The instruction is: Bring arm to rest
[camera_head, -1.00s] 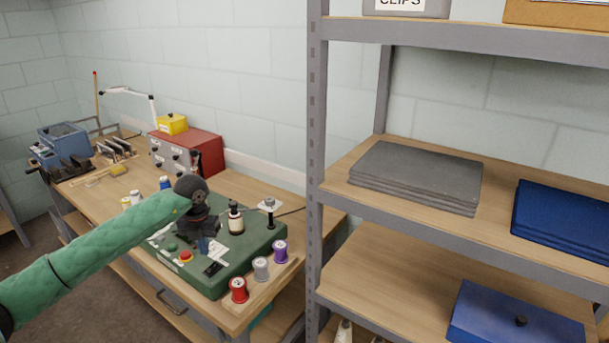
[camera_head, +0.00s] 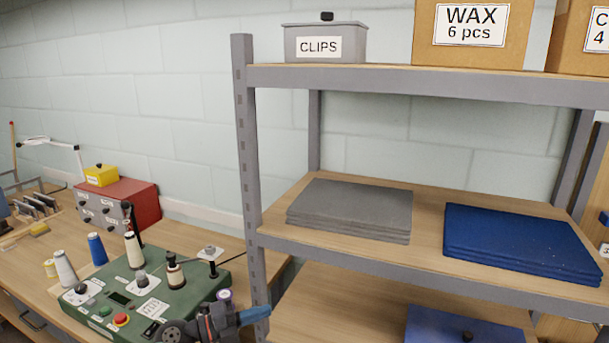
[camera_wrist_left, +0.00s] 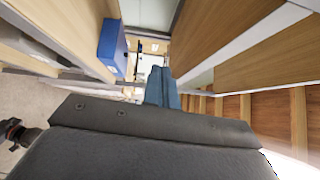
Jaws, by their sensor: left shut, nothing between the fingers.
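My left gripper (camera_head: 258,314) shows at the bottom edge of the head view, in front of the green machine's right end and the shelf post. Its blue fingers point right and are shut with nothing held. In the left wrist view the blue fingers (camera_wrist_left: 162,86) lie together past the dark gripper body, with no object between them. The rest of my left arm is below the head view. My right gripper does not show.
A grey metal shelf rack (camera_head: 248,190) stands close by the left gripper. The green machine (camera_head: 170,295) with thread cones sits on the wooden bench (camera_head: 30,265). Grey sheets (camera_head: 350,208) and blue sheets (camera_head: 520,242) lie on the middle shelf.

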